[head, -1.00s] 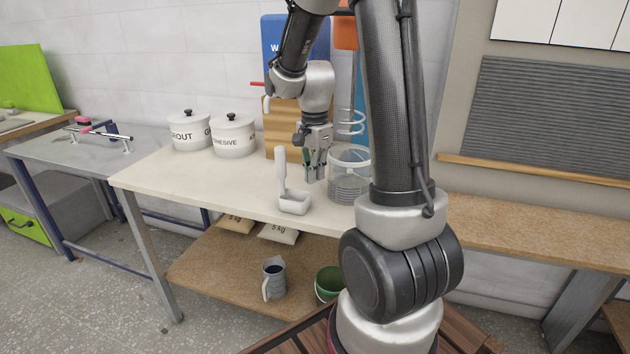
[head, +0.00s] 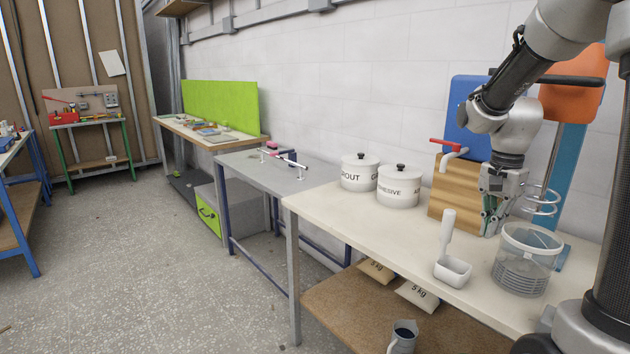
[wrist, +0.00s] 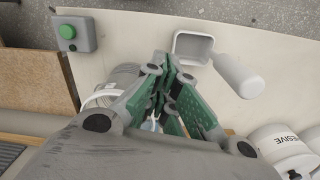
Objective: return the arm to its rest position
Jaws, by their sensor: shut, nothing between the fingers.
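My arm reaches in from the right of the head view, over the cream worktop (head: 340,215). My gripper (head: 488,232) points down above the worktop, in front of the wooden block and left of the clear tub. Its green-padded fingers (wrist: 172,92) are together and empty in the wrist view. A white scoop (head: 452,268) with an upright handle stands on the worktop, a little left of the gripper and nearer the camera. It also shows in the wrist view (wrist: 236,74), apart from the fingers.
A clear tub (head: 525,262) stands close right of the gripper, with a coiled wire holder (head: 540,200) behind. A wooden block with a red-handled tap (head: 455,190) stands behind. White GROUT (head: 358,172) and ADHESIVE (head: 398,188) canisters stand left. The floor at left (head: 150,260) is open.

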